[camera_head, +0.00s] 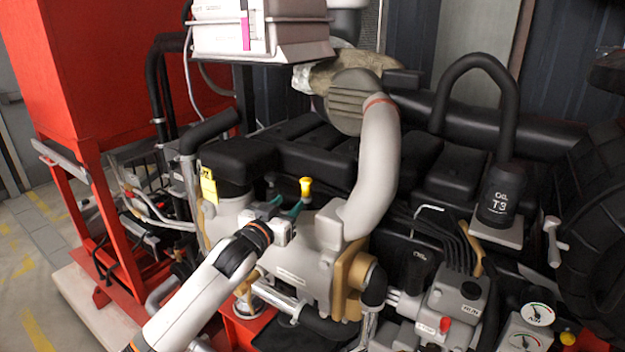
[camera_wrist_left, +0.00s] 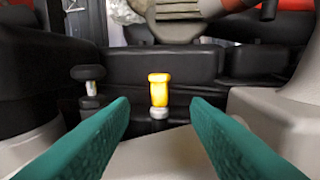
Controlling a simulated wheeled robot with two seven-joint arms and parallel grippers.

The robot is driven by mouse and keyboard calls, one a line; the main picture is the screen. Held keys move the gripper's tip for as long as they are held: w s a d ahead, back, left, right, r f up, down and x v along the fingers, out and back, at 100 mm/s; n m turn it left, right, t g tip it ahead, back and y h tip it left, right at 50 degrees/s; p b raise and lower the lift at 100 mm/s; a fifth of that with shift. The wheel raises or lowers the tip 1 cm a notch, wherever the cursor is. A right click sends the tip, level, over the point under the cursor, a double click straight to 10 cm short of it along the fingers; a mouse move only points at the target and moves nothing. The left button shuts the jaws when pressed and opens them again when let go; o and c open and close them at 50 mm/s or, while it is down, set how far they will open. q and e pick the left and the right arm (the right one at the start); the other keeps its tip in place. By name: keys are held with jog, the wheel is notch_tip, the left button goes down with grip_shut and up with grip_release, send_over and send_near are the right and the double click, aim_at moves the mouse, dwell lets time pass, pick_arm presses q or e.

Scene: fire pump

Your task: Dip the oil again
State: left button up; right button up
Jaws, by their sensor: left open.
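The yellow dipstick handle (camera_head: 306,188) stands upright on top of the engine block, in a small light collar. In the left wrist view the yellow handle (camera_wrist_left: 158,90) is centred beyond the fingertips, with its grey collar below it. My left gripper (camera_head: 279,206) has teal fingers and is just left of and nearer than the handle. In the left wrist view its two fingers (camera_wrist_left: 158,112) are spread wide with nothing between them, and the handle lies between their lines, apart from both. My right gripper is not in view.
A grey curved pipe (camera_head: 378,170) rises close to the right of the handle. Black engine covers (camera_head: 305,155) lie behind it. A yellow tag (camera_head: 208,187) hangs at the left. A black oil filter (camera_head: 497,195) stands farther right, and a red tank (camera_head: 105,65) stands at the left.

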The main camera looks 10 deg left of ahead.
aim_at(304, 186)
pick_arm(q)
jog(key=shift+w+r, duration=0.35)
jog(key=shift+w, duration=0.15)
jog(key=p+x, duration=0.1)
jog(key=x, duration=0.1)
jog(key=shift+w+d, duration=0.2)
jog(key=shift+w, duration=0.15)
jog(key=x, duration=0.3)
jog(key=p+x, duration=0.1)
jog(key=x, duration=0.3)
jog(key=shift+w+f, duration=0.15)
jog(key=shift+f, duration=0.05)
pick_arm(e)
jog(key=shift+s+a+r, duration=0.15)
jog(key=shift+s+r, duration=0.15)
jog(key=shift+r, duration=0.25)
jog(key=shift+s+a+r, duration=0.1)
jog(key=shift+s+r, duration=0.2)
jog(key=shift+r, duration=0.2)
pick_arm(q)
grip_shut()
